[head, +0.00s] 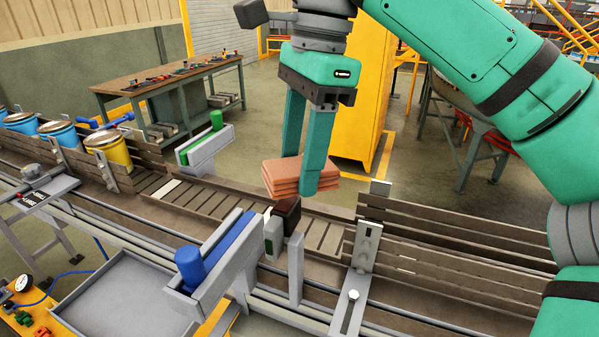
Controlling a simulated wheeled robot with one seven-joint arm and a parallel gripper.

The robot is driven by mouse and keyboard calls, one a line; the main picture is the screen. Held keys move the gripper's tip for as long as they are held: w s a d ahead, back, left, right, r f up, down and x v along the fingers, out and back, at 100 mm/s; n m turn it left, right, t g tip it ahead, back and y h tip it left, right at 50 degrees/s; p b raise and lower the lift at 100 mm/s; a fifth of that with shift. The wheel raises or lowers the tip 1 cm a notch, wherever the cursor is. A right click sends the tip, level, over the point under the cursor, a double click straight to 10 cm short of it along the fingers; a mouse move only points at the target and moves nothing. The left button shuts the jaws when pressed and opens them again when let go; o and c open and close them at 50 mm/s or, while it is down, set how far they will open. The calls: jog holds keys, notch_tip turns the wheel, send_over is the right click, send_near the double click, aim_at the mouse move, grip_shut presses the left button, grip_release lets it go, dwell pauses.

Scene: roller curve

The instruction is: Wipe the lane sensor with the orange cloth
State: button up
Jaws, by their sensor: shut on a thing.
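My gripper (300,172) is shut on the folded orange cloth (276,178), which hangs level between its green fingers above the roller lane. A small dark box (288,212) on a grey post at the lane's near edge looks like the lane sensor. A grey-green block (273,234) stands just left of it, and I cannot tell for sure which of the two is the sensor. The cloth is above and slightly behind the dark box, and a gap seems to show between them. The right finger hides part of the cloth.
A grey bracket with a blue cylinder (190,266) stands at the near edge, left of the box. A yellow can (108,152) and blue cans (60,134) sit on the lane at left. Slatted side rails (450,235) line the right. A yellow cabinet (362,90) stands behind.

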jog(key=shift+r, duration=0.65)
jog(key=shift+r, duration=1.5)
